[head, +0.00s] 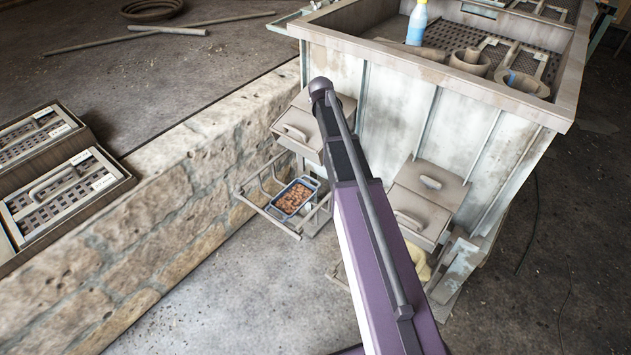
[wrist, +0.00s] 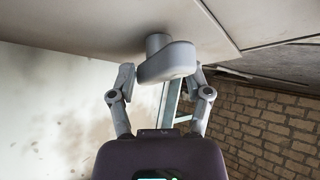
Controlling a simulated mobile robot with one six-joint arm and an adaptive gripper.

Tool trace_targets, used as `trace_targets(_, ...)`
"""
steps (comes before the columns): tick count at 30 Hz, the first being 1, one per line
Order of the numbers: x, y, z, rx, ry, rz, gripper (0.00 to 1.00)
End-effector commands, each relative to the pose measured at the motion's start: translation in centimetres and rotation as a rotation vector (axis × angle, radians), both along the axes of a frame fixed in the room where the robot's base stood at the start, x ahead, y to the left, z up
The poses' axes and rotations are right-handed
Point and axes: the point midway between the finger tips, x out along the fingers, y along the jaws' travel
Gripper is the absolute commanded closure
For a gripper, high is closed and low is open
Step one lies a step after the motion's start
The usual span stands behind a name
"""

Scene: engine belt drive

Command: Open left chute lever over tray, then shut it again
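The left chute (head: 293,128) sticks out of the pale hopper's side in the head view, partly hidden by my purple arm. The tray (head: 292,197) is a small blue-grey pan of brown pieces on a wire rack below that chute. In the wrist view, a grey rounded handle (wrist: 168,63) on a short post stands between the fingers of my gripper (wrist: 163,75). The fingers are spread on both sides of it; a firm grip does not show. I cannot tell for sure that this handle is the left chute's lever. My gripper is hidden in the head view.
The right chute (head: 425,200) sits lower on the same hopper (head: 460,130). A blue bottle (head: 417,22) and cups stand on top. A low stone wall (head: 150,220) runs along the left, with vented boxes (head: 65,190) beyond. Concrete floor lies clear around the rack.

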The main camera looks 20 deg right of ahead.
Motion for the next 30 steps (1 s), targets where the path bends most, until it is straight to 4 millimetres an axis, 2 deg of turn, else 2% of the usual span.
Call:
trace_targets(14,0.0,0.0,0.0,-0.028,0.044,0.182,0.37)
trace_targets(30,-4.9,0.8,4.8,-0.030,0.045,0.188,0.37)
